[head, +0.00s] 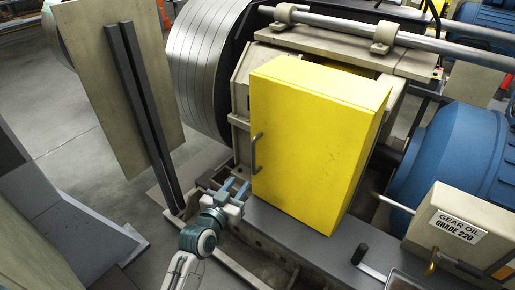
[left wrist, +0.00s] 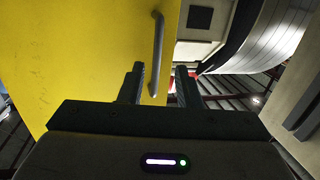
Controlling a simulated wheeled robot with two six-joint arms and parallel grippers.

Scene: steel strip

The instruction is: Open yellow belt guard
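The yellow belt guard (head: 305,130) is a box-shaped cover with a grey vertical bar handle (head: 256,153) on the left edge of its front face. It appears shut. My left gripper (head: 236,188) is open and empty, just below and left of the handle. In the left wrist view, the guard (left wrist: 85,60) fills the left side. The handle (left wrist: 158,45) runs down into the gap between the two open fingers (left wrist: 160,83), nearer the left one. I cannot tell whether its lower end is between them in depth; no grip shows. My right gripper is not in view.
A large steel coil (head: 205,65) stands behind the guard, and a tan panel on a dark post (head: 140,110) stands left. A blue motor (head: 450,155) and a gear oil box (head: 455,222) are at right. Grey floor (head: 65,130) is open at far left.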

